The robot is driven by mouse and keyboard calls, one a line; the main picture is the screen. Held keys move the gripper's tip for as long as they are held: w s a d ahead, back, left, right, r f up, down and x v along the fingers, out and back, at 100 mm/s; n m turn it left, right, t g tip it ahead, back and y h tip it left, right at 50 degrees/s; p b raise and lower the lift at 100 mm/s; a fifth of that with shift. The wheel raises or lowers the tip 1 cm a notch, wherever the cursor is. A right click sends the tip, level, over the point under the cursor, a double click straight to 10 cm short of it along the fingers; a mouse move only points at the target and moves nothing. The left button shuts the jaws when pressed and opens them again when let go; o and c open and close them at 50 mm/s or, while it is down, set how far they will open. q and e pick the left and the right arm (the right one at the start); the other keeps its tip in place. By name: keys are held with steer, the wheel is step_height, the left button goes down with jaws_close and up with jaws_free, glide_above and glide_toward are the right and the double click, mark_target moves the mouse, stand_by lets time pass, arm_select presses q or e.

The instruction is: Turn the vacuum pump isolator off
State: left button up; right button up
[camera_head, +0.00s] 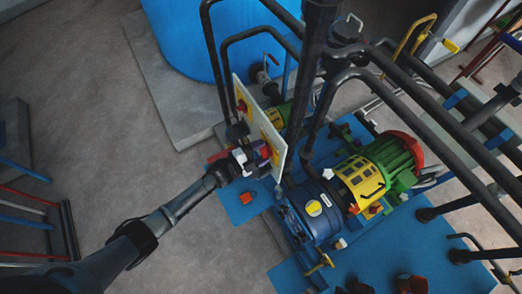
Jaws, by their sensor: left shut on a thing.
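A pale upright panel (257,118) stands beside the pump set and is seen almost edge-on. It carries a yellow-and-red switch (241,105) near its upper end. My left gripper (262,154) is at the lower end of the panel, shut on a red isolator handle (266,151). The fingers cover most of this handle, so its angle cannot be told. The vacuum pump has a blue body (312,211), a yellow guard (359,180) and a green motor (393,155). My right gripper is not in view.
Dark pipes (312,75) rise close behind the panel and cross the upper right. A large blue tank (195,35) stands on a concrete plinth (170,95) at the top. The pump sits on a blue base (390,255). The floor at the left is mostly clear.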

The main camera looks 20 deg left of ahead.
arm_select(q)
steer(key=shift+r+n, duration=0.2)
steer(key=shift+n, duration=1.6)
steer(key=o, duration=0.8)
steer(key=shift+w+f, duration=0.1)
steer(key=shift+o, duration=0.4)
steer(key=shift+f, duration=0.1)
steer(key=b+v, duration=0.2)
steer(key=v, duration=1.2)
